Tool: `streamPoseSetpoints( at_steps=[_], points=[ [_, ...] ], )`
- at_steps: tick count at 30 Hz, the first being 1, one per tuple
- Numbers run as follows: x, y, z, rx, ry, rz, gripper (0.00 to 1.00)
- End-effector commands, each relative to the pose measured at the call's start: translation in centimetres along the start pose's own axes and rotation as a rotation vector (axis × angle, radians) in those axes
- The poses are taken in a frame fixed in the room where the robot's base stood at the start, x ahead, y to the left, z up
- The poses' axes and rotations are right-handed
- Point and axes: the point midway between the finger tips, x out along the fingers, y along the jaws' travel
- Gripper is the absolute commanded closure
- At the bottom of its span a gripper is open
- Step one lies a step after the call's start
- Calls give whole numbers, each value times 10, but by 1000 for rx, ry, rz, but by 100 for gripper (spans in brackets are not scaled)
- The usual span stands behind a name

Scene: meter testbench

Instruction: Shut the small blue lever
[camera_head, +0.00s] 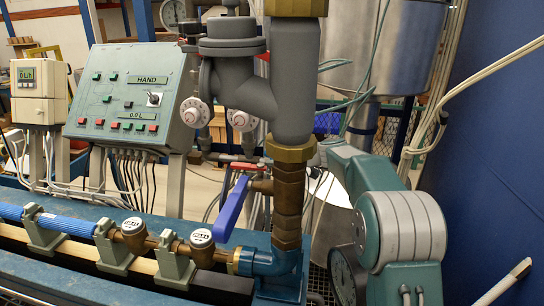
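The small blue lever (232,208) is in the middle of the head view. It slants down and to the left from a small brass valve (262,186) on the left side of the vertical brass pipe (288,205). Its lower end hangs above the bench, apart from the round meters. The lever is in plain view and nothing touches it. My gripper is not in view, so its state and its distance from the lever do not show.
A red handle (248,167) sits just above the lever. Thick grey pipework (292,80) rises above. Two round meters (201,238) and a blue pipe elbow (268,262) stand below. A green control box (130,97) is behind left. A blue wall (500,150) closes the right.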

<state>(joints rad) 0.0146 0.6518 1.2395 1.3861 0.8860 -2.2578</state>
Motion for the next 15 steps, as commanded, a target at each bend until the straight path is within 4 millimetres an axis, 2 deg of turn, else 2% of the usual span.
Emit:
streamPoseSetpoints(
  at_steps=[3, 13, 14, 15],
  points=[
    [9, 2, 2, 2, 0, 3, 44],
    [16, 2, 2, 1, -1, 3, 44],
    [16, 1, 1, 1, -1, 2, 49],
    [16, 1, 1, 1, -1, 2, 67]
  ],
)
